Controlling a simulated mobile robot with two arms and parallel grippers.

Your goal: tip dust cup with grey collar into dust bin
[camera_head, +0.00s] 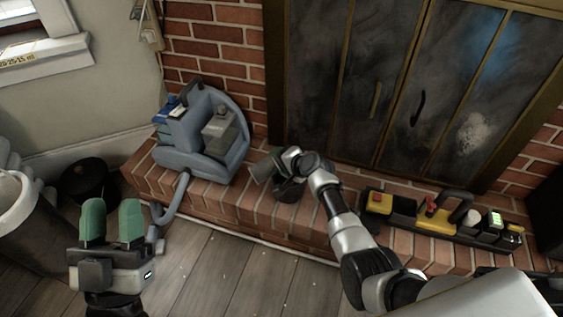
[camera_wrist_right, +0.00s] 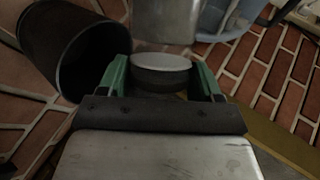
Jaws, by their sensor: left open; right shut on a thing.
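My right gripper (camera_wrist_right: 160,82) is shut on the dust cup (camera_wrist_right: 160,65), which shows between its green fingers as a pale disc with a dark grey band. In the head view this gripper (camera_head: 268,170) is over the brick hearth, and its own links partly hide the cup. A dark open-mouthed cylinder (camera_wrist_right: 92,62) is close to the left finger in the wrist view. A dark rounded shape (camera_head: 289,189) shows below the gripper in the head view. I cannot tell which dark container is the dust bin. My left gripper (camera_head: 112,222) is open and empty above the floor.
A blue-grey machine (camera_head: 178,158) with a grey canister (camera_head: 220,130) and hose stands left on the hearth. A black round bin (camera_head: 88,180) and a larger bin (camera_head: 40,240) stand left. A black tray (camera_head: 402,213) with yellow items lies right. Fireplace doors (camera_head: 385,80) are behind.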

